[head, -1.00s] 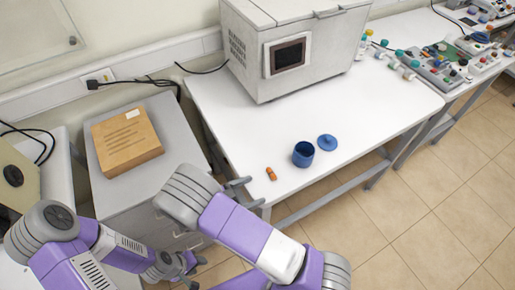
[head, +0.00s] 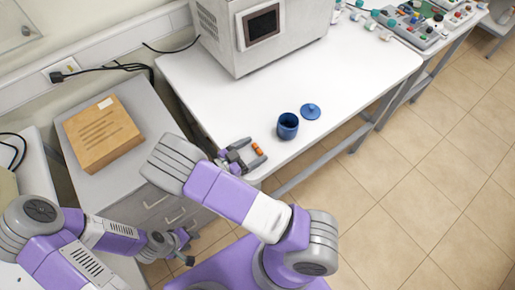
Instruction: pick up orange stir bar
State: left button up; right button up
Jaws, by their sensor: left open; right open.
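The orange stir bar (head: 257,149) lies on the white table (head: 330,85) near its front edge. My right gripper (head: 252,153) is open at the table's edge, with its fingertips at the stir bar. The bar appears to lie between or just at the tips; whether the fingers touch it cannot be told. My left gripper (head: 187,246) is open and empty, low in front of the grey drawer cabinet, away from the bar.
A blue cup (head: 288,126) stands close to the right of the stir bar, with its blue lid (head: 311,111) beside it. A grey box-shaped machine (head: 260,40) stands at the back. A brown box (head: 102,133) lies on the drawer cabinet (head: 150,190). The table's middle is clear.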

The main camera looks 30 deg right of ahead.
jog(key=c, duration=1.1)
jog(key=shift+r, duration=0.1)
